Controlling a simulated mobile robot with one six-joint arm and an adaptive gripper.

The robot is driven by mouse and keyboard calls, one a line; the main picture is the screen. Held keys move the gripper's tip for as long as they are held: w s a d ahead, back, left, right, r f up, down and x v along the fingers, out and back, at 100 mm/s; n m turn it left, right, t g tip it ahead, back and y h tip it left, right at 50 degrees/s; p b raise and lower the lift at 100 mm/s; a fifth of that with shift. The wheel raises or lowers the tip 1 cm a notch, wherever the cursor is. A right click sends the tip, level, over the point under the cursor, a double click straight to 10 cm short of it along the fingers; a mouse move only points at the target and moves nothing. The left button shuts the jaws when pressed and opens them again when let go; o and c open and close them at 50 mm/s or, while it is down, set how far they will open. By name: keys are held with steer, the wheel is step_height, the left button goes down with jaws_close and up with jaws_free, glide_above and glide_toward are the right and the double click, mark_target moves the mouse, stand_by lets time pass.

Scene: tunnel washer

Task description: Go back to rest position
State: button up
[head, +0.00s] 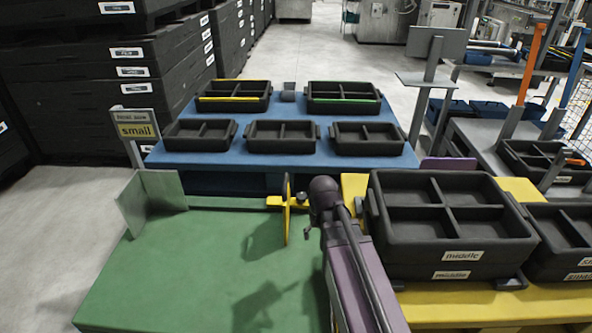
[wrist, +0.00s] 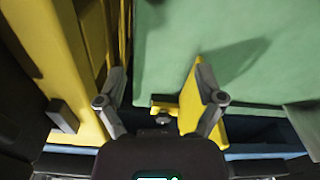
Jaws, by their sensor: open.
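My gripper (wrist: 160,72) is open in the wrist view, its two fingers spread apart. A yellow upright plate (wrist: 192,98) shows close beside the right finger; I cannot tell whether they touch. In the head view the same kind of yellow plate (head: 286,212) stands at the back edge of the green table (head: 160,265), just left of my arm's dark joint. The fingers themselves are hard to make out in the head view. No loose object shows between the fingers.
A black divided crate labelled "middle" (head: 452,258) stands on the yellow table (head: 460,308), close right of my arm. A blue table (head: 225,161) behind bears several black trays. A "small" sign (head: 136,130) and metal guard (head: 150,203) stand left. The green table top looks clear.

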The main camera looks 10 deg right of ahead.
steer(key=s, duration=0.7)
step_height(320, 180, up, 28)
steer(key=p, duration=2.8)
steer(key=shift+w+g, duration=0.3)
steer(key=shift+w, duration=0.1)
